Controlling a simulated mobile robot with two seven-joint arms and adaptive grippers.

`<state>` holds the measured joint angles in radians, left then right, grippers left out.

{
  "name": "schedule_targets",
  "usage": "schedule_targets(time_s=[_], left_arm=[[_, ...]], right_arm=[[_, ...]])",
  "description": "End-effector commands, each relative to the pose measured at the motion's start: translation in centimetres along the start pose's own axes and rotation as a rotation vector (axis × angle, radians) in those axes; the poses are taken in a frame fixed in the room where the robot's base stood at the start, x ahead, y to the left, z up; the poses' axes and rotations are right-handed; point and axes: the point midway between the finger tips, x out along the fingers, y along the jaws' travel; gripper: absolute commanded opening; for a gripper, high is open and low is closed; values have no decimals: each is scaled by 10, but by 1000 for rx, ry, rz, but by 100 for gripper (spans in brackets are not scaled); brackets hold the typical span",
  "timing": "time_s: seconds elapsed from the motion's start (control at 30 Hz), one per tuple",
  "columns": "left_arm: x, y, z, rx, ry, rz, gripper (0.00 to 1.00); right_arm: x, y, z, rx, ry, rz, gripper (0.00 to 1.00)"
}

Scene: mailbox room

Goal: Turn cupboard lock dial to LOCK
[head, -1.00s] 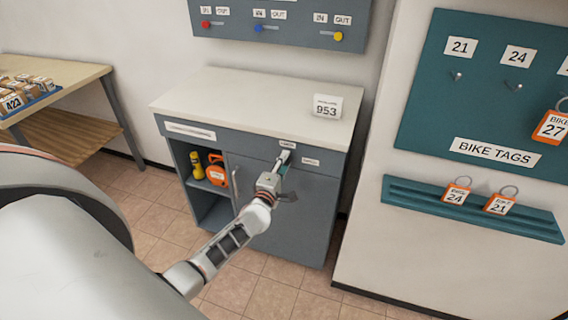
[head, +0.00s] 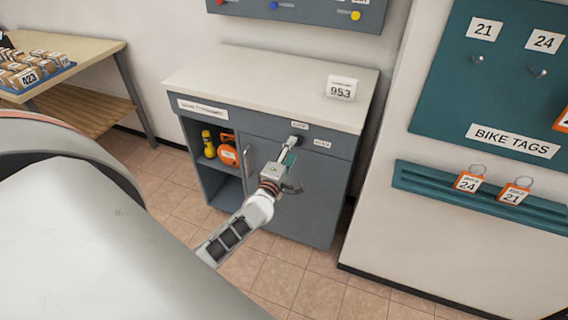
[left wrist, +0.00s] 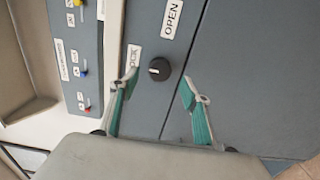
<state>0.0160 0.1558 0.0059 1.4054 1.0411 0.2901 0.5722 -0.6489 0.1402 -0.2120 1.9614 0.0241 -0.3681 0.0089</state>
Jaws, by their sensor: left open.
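The round black lock dial (left wrist: 159,68) is on the grey cupboard's front in the left wrist view. A small white mark shows on its left side. The LOCK label (left wrist: 131,58) is to its left, partly covered by a finger; the OPEN label (left wrist: 172,18) is above it. My left gripper (left wrist: 161,84) is open, its teal-padded fingers on either side of the dial. I cannot tell whether they touch it. In the head view my left gripper (head: 293,150) is at the cupboard (head: 318,195), below the LOCK label (head: 300,125) and left of the OPEN label (head: 322,143). It hides the dial there.
A door handle (head: 246,166) is left of my gripper. An open shelf holds a yellow bottle (head: 208,145) and an orange item (head: 228,151). A 953 card (head: 341,88) stands on the cupboard top. The bike tag board (head: 485,100) is at right.

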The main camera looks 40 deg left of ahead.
Motion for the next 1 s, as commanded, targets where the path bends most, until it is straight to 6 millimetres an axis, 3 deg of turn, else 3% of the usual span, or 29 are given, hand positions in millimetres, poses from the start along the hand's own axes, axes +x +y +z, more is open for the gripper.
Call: schedule_targets(time_s=[0.2,0.4,1.0], left_arm=[[-45,-1,0,0,0,-2,47],[-69,0,0,-1,0,-1,47],[-75,0,0,0,0,0,47]], right_arm=[[0,0,0,1,1,0,58],[0,0,-1,1,1,0,58],[0,-1,-1,2,2,-1,58]])
